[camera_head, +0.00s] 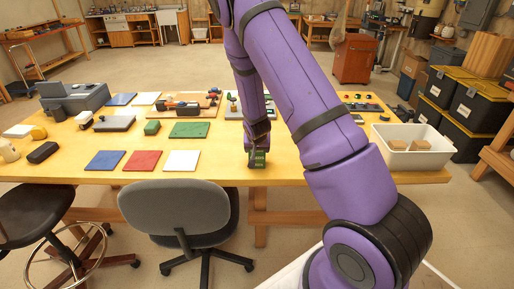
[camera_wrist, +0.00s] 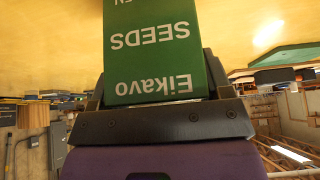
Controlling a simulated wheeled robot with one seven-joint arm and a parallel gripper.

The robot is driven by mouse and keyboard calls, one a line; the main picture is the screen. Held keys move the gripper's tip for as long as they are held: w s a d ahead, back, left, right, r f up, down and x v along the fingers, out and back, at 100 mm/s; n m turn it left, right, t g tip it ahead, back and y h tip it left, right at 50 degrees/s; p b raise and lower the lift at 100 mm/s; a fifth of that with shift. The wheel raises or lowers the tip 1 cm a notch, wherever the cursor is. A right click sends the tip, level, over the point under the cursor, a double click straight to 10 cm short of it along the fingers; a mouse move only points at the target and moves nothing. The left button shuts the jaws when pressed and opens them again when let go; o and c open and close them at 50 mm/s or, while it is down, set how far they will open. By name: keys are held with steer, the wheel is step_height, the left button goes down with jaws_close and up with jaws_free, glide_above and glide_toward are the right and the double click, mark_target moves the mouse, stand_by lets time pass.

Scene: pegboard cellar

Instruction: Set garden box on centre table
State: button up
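The garden box is a green carton with white "Eikavo SEEDS" lettering. It shows in the head view (camera_head: 258,159) near the front edge of the wooden table (camera_head: 330,174), and large in the wrist view (camera_wrist: 155,55). My gripper (camera_head: 258,146) points down over the box. In the wrist view my gripper's dark fingers (camera_wrist: 156,82) flank the box closely on both sides, shut on it. I cannot tell whether the box's bottom touches the tabletop. The purple arm hides part of the table to the right.
A red mat (camera_head: 143,160), a white mat (camera_head: 181,161) and a green mat (camera_head: 189,130) lie left of the box. A white bin (camera_head: 416,160) with small cartons stands at the right end. A grey chair (camera_head: 176,208) stands before the table. Bare tabletop lies around the box.

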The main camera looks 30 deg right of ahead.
steer(key=o, duration=0.4)
steer(key=shift+c, duration=0.2)
steer(key=shift+r, duration=0.1)
steer(key=s+a+r+n+y, duration=0.1)
steer(key=s+a+r, duration=0.35)
steer(key=r, duration=0.55)
steer(key=s+a+r+n+y, duration=0.1)
steer(key=s+a+r, duration=0.2)
steer(key=s+r, duration=0.5)
steer(key=s+a+r+n+y, duration=0.1)
steer(key=s+a+r, duration=0.3)
steer(key=r, duration=0.8)
steer(key=s+a+r+n, duration=0.2)
steer(key=s+r, duration=0.2)
steer(key=s, duration=0.5)
steer(key=s+a+r+n, duration=0.1)
steer(key=s+a+r, duration=0.1)
steer(key=s+r, duration=0.3)
steer(key=s, duration=0.4)
steer(key=shift+s+a+r+n, duration=0.2)
steer(key=shift+s+n, duration=0.2)
